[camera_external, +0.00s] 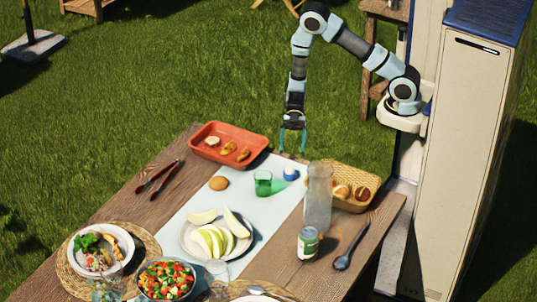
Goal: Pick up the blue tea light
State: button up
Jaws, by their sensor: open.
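The blue tea light (291,174) is a small blue item with a paler top. My gripper (292,152) points down above the far edge of the table, a little behind the tea light in the picture. It is open, with nothing seen between its fingers, and appears apart from the tea light. The exact height of the fingertips above the table is hard to tell.
A bread basket (347,176) is further right, an orange tray (218,130) further left. A plate of melon slices (190,242) and a can (308,243) stand nearer the camera.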

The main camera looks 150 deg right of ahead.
aim_at(290, 168)
jog(key=p+x, duration=0.2)
jog(key=x, duration=0.8)
jog(key=shift+d+p, duration=0.15)
jog(key=shift+p, duration=0.2)
jog(key=shift+c, duration=0.2)
jog(key=c, duration=1.2)
